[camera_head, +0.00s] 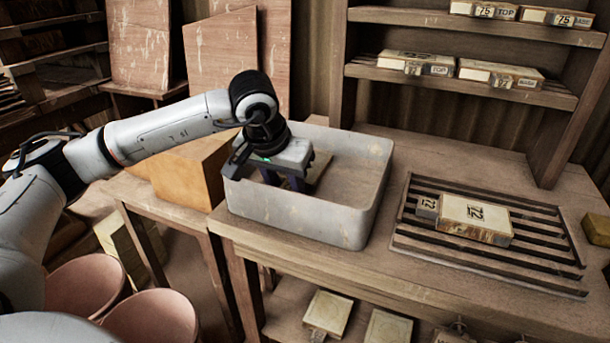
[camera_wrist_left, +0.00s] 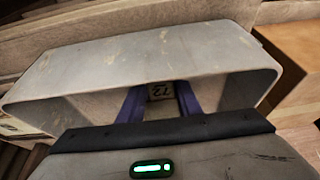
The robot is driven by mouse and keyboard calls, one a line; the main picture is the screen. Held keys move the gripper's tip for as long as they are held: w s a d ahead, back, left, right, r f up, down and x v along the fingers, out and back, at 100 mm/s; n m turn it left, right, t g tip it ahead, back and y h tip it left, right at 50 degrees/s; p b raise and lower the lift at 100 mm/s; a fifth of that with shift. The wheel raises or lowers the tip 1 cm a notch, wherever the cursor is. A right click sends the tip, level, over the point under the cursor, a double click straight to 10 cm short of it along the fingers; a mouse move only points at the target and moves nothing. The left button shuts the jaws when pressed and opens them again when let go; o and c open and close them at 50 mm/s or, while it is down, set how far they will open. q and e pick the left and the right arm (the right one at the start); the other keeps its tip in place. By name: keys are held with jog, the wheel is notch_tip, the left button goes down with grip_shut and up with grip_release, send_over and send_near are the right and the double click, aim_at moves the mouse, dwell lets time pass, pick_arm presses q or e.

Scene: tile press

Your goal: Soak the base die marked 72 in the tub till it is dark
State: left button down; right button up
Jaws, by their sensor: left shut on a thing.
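The grey tub (camera_head: 345,220) stands on the bench, left of the slatted rack. My left gripper (camera_head: 282,182) reaches down into it, its blue fingers shut on a pale die (camera_head: 320,168) inside the tub walls. In the left wrist view the die's small label (camera_wrist_left: 160,91) shows between the fingers and seems to read 72; the rest of the die is mostly hidden. Whether it is wet or darkened, and how much water the tub (camera_wrist_left: 150,55) holds, I cannot tell. My right gripper is not in view.
A pale block marked 72 (camera_head: 475,218), with a grey 72 tag at its left end, lies on the slatted rack (camera_head: 545,255). Shelves (camera_head: 480,85) behind hold several labelled dies. An orange-tan box (camera_head: 190,170) stands left of the tub. Terracotta pots (camera_head: 90,285) are below left.

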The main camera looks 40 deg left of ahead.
pick_arm(q)
jog(key=shift+r+p, duration=1)
jog(key=shift+r, duration=0.25)
notch_tip(320, 180, up, 3)
jog(key=shift+r+p, duration=0.1)
jog(key=shift+p, duration=1.15)
notch_tip(320, 180, up, 2)
jog(key=shift+r+p, duration=0.25)
jog(key=shift+p, duration=0.75)
notch_tip(320, 180, up, 4)
jog(key=p, duration=0.3)
jog(key=shift+r, duration=0.25)
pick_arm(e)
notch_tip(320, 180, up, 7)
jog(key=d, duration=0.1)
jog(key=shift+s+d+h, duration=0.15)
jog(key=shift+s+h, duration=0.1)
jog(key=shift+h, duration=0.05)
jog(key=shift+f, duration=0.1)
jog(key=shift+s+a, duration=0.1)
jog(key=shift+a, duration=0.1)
pick_arm(q)
jog(key=shift+r+p, duration=0.1)
jog(key=shift+p, duration=0.2)
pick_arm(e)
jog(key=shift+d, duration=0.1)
